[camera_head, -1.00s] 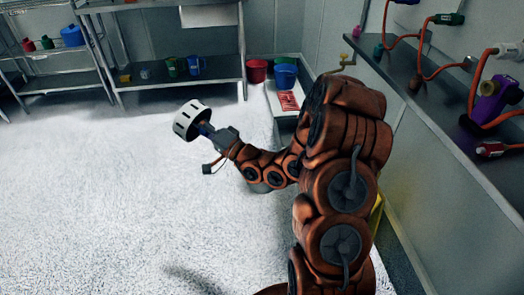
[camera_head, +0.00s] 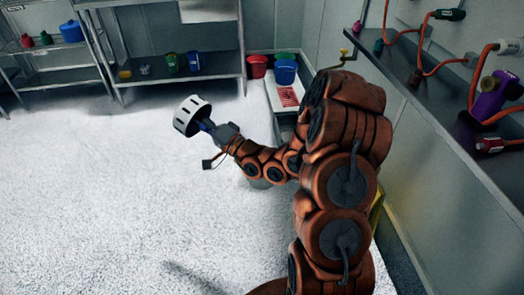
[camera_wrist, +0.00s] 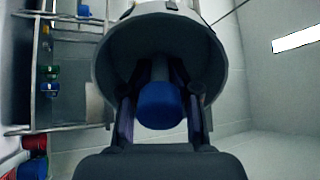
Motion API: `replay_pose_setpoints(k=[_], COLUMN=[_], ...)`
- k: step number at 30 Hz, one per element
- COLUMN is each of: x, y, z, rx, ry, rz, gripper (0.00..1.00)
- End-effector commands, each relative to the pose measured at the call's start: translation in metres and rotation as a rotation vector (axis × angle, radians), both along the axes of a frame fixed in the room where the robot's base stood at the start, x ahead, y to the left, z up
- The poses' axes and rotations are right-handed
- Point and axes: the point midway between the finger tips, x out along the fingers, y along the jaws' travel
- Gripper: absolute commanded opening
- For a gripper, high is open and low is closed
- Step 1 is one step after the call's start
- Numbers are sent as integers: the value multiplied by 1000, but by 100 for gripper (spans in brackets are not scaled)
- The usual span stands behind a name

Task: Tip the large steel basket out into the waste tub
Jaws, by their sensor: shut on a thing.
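The large steel basket (camera_head: 192,114) is a pale round drum with dark slots, held out over the white floor left of centre in the head view. It looks tilted on its side. My gripper (camera_head: 209,127) is shut on its blue handle. In the wrist view my gripper (camera_wrist: 160,112) has a finger on each side of the blue handle (camera_wrist: 160,104), with the basket's grey round wall (camera_wrist: 108,62) beyond. I cannot see what is in the basket. I cannot tell which container is the waste tub; part of a yellow thing (camera_head: 377,207) shows behind my arm.
A steel shelf rack (camera_head: 160,92) with cups stands at the back left. A red bucket (camera_head: 257,66) and a blue bucket (camera_head: 285,72) stand at the back, beside a pale tray. A dark counter (camera_head: 425,115) with tools runs along the right wall. The left floor is clear.

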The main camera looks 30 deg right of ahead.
Motion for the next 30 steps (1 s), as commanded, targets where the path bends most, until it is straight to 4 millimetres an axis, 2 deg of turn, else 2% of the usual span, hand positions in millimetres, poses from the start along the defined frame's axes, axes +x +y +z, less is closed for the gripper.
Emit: replay_pose_setpoints(k=[17,30], x=[0,0], y=[0,0], z=[1,15], rx=[-2,-105], ry=[2,179], rz=[0,-1], gripper=[0,0])
